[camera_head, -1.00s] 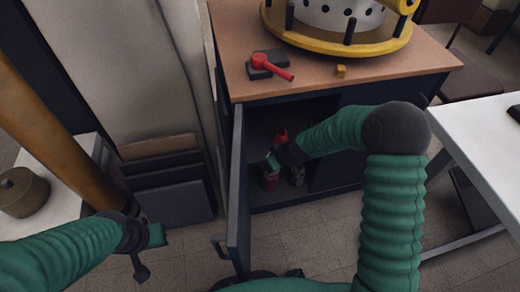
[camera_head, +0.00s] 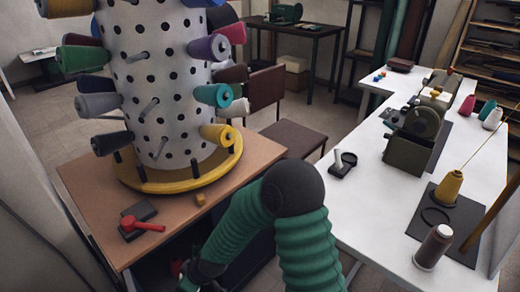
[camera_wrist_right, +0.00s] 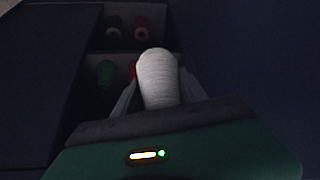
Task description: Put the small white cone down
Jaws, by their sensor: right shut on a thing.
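My left gripper is out of view.
Dark compartments ahead in the wrist view hold red cones (camera_wrist_right: 140,32) and a green cone (camera_wrist_right: 106,72). The wooden top (camera_head: 100,215) carries a perforated drum with pegged cones (camera_head: 160,100) and a red-handled tool (camera_head: 142,224). A white table (camera_head: 350,205) stands at right.

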